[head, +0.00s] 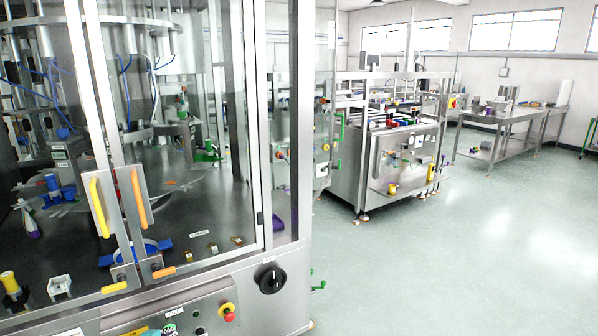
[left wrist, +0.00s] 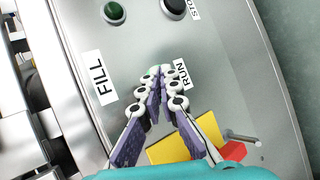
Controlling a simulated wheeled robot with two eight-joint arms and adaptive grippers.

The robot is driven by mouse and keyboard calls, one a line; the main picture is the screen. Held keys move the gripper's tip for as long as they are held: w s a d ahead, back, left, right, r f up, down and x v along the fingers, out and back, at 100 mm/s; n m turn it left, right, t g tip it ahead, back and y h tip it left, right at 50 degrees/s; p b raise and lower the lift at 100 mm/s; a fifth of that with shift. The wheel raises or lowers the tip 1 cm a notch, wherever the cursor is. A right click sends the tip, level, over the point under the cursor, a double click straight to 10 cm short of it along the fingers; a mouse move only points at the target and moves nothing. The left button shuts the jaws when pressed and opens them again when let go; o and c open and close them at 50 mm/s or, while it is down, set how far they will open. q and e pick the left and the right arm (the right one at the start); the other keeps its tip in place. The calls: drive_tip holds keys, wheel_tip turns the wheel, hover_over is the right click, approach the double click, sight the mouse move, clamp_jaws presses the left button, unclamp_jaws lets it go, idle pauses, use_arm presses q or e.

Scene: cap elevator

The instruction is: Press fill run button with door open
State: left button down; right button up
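The FILL control panel (head: 185,312) is at the bottom of the steel machine in the head view. In the left wrist view the FILL label (left wrist: 100,84) lies left of my left gripper (left wrist: 160,75). A green button (left wrist: 152,71) beside the RUN label (left wrist: 186,74) is partly hidden by its tips. The fingers are together and hold nothing visible; contact cannot be told. My left gripper also shows at the bottom edge of the head view (head: 168,328). The door handles, yellow (head: 99,207) and orange (head: 139,197), stand close together; the door gap is unclear. My right gripper is out of view.
Another green button (left wrist: 114,12) and a black STOP button (left wrist: 173,8) are farther up the panel. A red emergency stop (head: 229,312) and a black rotary switch (head: 270,279) are to the right. Open floor (head: 430,260) lies right of the machine.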

use_arm(q)
drive_tip(key=shift+s+f, duration=0.1)
drive_tip(key=shift+s, duration=0.1)
drive_tip(key=s+d, duration=0.3)
drive_tip(key=s, duration=0.2)
drive_tip(key=shift+d, duration=0.15)
idle(0.4)
drive_tip(key=shift+s, duration=0.1)
idle(0.3)
